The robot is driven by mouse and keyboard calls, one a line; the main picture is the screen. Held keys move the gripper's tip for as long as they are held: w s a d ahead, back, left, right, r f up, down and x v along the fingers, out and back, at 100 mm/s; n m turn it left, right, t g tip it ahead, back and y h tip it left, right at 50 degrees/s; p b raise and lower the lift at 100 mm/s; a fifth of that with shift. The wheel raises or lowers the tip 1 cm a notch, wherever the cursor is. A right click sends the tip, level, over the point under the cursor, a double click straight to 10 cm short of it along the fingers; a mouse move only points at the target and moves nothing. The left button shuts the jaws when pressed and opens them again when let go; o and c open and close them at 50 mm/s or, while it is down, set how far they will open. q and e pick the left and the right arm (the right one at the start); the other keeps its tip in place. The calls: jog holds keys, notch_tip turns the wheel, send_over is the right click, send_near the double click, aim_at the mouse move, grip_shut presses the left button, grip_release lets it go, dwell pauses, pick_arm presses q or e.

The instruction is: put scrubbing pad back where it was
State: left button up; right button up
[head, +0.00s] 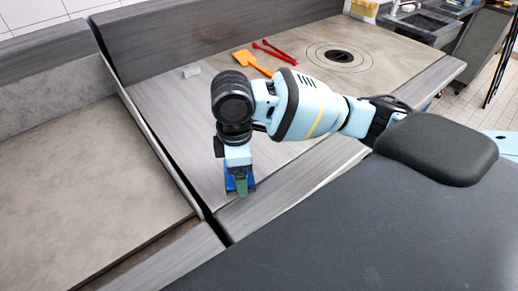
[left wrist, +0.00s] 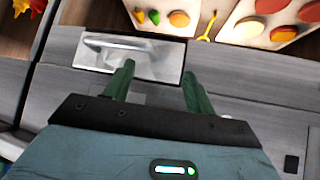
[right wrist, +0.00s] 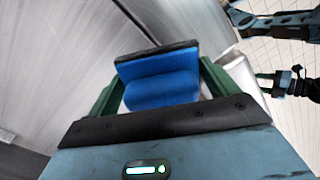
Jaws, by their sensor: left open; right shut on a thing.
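The scrubbing pad (head: 230,184) is blue with a dark strip along one edge. My right gripper (head: 242,188) is shut on it, low at the near part of the grey counter in the head view. In the right wrist view the pad (right wrist: 160,82) sits between the two green fingers. I cannot tell whether the pad touches the counter. My left gripper (left wrist: 158,72) is open and empty in the left wrist view. It is outside the head view.
An orange spatula (head: 252,62), red tongs (head: 275,50) and a small pale block (head: 191,72) lie farther back on the counter. A round dark opening (head: 341,56) is at back right.

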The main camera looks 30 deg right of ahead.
jog(key=s+n, duration=0.1)
jog(key=f+n, duration=0.1)
jog(key=n, duration=0.1)
jog(key=shift+s+a, duration=0.2)
jog(key=shift+s, duration=0.2)
pick_arm(q)
jog(key=shift+s+a+f, duration=0.2)
jog(key=shift+s+f, duration=0.2)
pick_arm(e)
jog(key=shift+s+f+n, duration=0.1)
jog(key=shift+s+n, duration=0.2)
jog(key=shift+n, duration=0.45)
jog(key=shift+s+f+n, duration=0.1)
jog(key=shift+s+n, duration=0.2)
jog(key=shift+n, duration=0.45)
jog(key=b, duration=0.2)
send_over(255, 154)
jog(key=shift+s+f, duration=0.1)
jog(key=shift+f, duration=0.6)
jog(key=shift+d+f, duration=0.15)
jog(key=shift+f, duration=0.1)
pick_arm(q)
jog(key=shift+s+d+f+g, duration=0.2)
jog(key=shift+s+f+g, duration=0.1)
jog(key=shift+s+f, duration=0.55)
pick_arm(e)
jog(key=shift+f, duration=1.5)
